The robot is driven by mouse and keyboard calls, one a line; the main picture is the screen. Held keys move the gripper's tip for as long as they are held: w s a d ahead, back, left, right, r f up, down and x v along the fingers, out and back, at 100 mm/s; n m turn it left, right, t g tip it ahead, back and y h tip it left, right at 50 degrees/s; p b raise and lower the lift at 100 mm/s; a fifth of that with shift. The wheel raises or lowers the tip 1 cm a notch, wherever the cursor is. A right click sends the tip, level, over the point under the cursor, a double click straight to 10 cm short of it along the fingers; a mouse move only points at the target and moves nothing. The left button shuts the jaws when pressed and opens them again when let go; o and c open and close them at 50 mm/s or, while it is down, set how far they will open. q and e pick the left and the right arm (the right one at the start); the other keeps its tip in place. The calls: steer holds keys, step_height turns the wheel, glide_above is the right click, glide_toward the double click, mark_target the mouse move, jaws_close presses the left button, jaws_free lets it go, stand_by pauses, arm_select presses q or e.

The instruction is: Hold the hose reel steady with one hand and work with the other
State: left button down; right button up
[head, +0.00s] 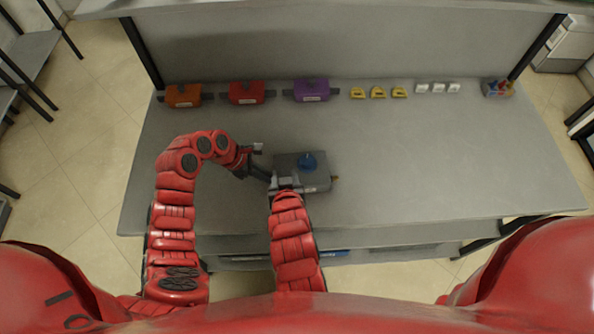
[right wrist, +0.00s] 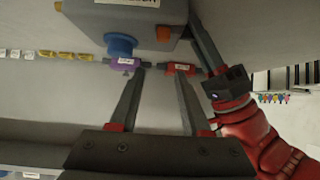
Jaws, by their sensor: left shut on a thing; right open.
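No plain hose reel shows; the thing held is a grey box (head: 312,181) with a blue knob (head: 308,162) on top and a small yellow-orange part on its right side. In the right wrist view the grey box (right wrist: 105,17) is at the top, with its blue knob (right wrist: 120,46), an orange part (right wrist: 163,33) and a partly cut-off label. My left gripper (head: 262,172) is shut on the box's left side. My right gripper (right wrist: 160,73) is open and empty, close to the box; in the head view its fingers are mostly hidden at the box's front.
On the grey bench (head: 430,160), an orange (head: 183,96), a red (head: 246,93) and a purple box (head: 311,91) stand along the back. Several yellow pieces (head: 378,92), white pieces (head: 437,88) and a small multicoloured bin (head: 497,89) follow rightward.

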arm_select(q)
steer(key=shift+f, duration=0.1)
arm_select(e)
steer(key=shift+r, duration=0.6)
arm_select(q)
steer(key=c, duration=0.8)
jaws_free()
steer(key=shift+w, duration=0.15)
steer(key=shift+c, duration=0.2)
arm_select(e)
steer(key=shift+w, duration=0.1)
